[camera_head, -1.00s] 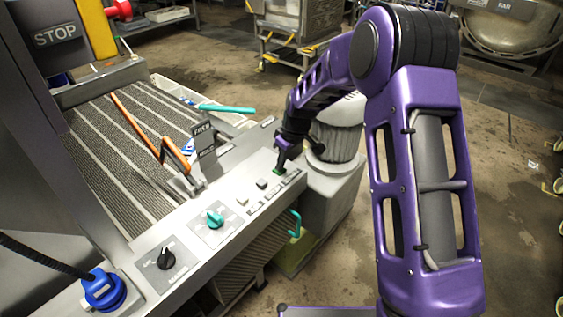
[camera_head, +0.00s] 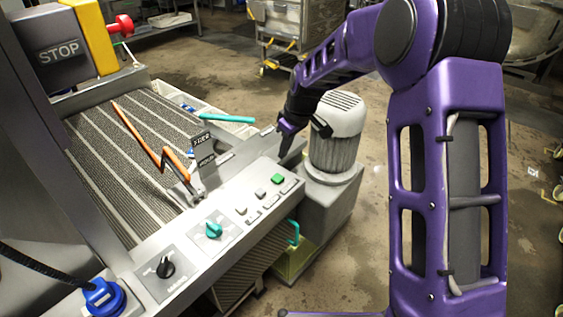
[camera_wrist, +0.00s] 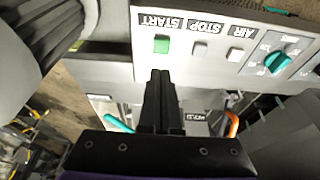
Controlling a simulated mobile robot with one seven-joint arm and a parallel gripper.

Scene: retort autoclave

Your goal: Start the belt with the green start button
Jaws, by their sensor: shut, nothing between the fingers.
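The green start button (camera_head: 278,179) sits at the right end of a row on the grey control panel (camera_head: 186,243). In the wrist view the green button (camera_wrist: 162,46) lies under the label START, with the pale STOP (camera_wrist: 199,51) and AIR (camera_wrist: 235,54) buttons beside it. My gripper (camera_head: 285,152) is shut and empty, above the panel's far edge and apart from the green button. In the wrist view its fingertips (camera_wrist: 164,76) show just short of the green button in the picture. The ribbed belt (camera_head: 130,150) lies left of the panel.
A teal knob (camera_head: 213,230) and a black knob (camera_head: 165,267) are on the panel. A grey motor (camera_head: 338,128) stands right of the panel, close to my gripper. An orange bent bar (camera_head: 150,148) crosses the belt. A red stop knob (camera_head: 122,25) is at upper left.

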